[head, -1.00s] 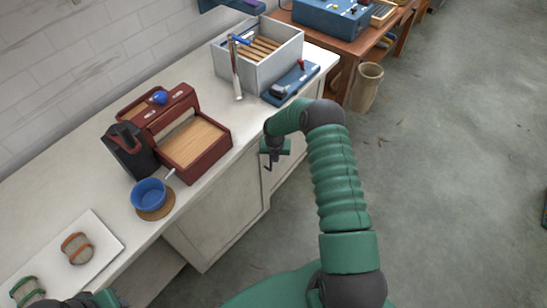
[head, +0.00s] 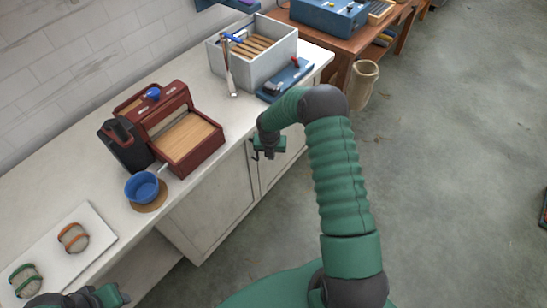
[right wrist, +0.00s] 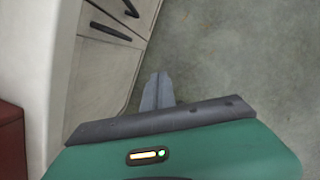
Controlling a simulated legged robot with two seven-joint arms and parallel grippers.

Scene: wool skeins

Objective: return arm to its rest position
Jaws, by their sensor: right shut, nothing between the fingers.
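My right arm (head: 336,165) reaches up from the bottom and bends left, with its gripper (head: 268,154) hanging in front of the counter's cabinet doors. The right wrist view shows its fingers (right wrist: 157,90) shut and empty, pointing at the floor beside the cabinet. My left arm's end (head: 95,298) shows at the lower left edge, near the white board, and its fingertips cannot be made out. On the white board (head: 92,212) lie two wool skeins, one with an orange band (head: 73,238) and one with a green band (head: 25,280).
On the counter stand a blue bowl (head: 142,187) on a round cork mat (head: 150,207), a dark red wooden box (head: 192,165), a black holder (head: 122,147) and a grey crate (head: 282,58). A bin (head: 359,82) stands behind my right arm.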

